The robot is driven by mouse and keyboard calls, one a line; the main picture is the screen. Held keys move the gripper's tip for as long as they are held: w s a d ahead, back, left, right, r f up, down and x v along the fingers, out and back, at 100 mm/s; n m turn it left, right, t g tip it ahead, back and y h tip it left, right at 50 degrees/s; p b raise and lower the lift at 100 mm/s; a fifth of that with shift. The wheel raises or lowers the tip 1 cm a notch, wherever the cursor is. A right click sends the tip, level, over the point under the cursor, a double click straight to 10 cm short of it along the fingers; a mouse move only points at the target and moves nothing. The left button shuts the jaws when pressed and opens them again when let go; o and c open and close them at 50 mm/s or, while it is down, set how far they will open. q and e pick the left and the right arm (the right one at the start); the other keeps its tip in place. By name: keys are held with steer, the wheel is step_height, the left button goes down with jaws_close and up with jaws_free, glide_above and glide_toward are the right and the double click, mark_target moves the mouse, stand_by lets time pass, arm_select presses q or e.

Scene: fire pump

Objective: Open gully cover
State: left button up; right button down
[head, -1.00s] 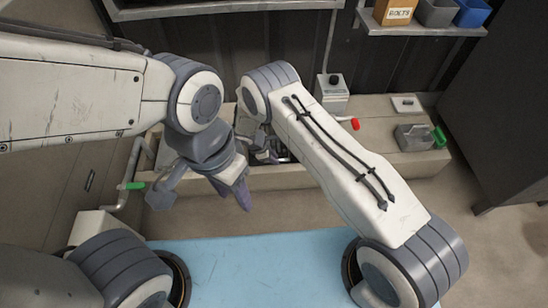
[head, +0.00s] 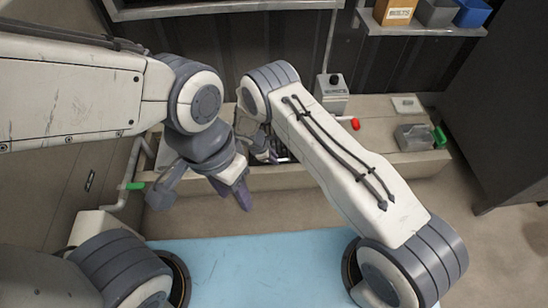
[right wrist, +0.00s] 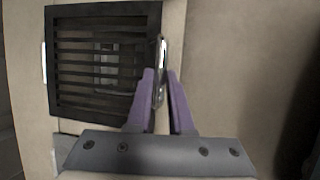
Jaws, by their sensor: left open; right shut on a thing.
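The gully cover (right wrist: 75,62) is a dark slatted grating in the right wrist view, set in a pale concrete surround. A shiny metal handle (right wrist: 161,62) stands along its right edge. My right gripper (right wrist: 160,74) has its purple fingers on either side of the handle and is shut on it. I cannot tell whether the cover is raised. In the head view only a small part of the grating (head: 282,156) shows, and my arms hide the rest and most of the right gripper. My left gripper (head: 203,200) is open and empty, in front of the concrete ledge.
The concrete ledge (head: 385,160) runs along the wall. On it are a grey box (head: 332,92), a red-ended lever (head: 355,124) and a grey case with a green part (head: 415,137). A pipe with a green handle (head: 135,186) stands at left. Shelf bins (head: 437,12) are at upper right.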

steer(key=shift+r, duration=0.15)
steer(key=shift+w+r, duration=0.1)
steer(key=shift+r, duration=0.2)
steer(key=w+r+p, duration=0.4)
steer(key=w+r, duration=0.4)
steer(key=r, duration=0.4)
steer(key=shift+w, duration=0.2)
steer(key=c, duration=0.8)
jaws_free()
steer(key=shift+s, duration=0.1)
steer(key=p+v, duration=0.4)
steer(key=v, duration=0.6)
steer(key=shift+r, duration=0.2)
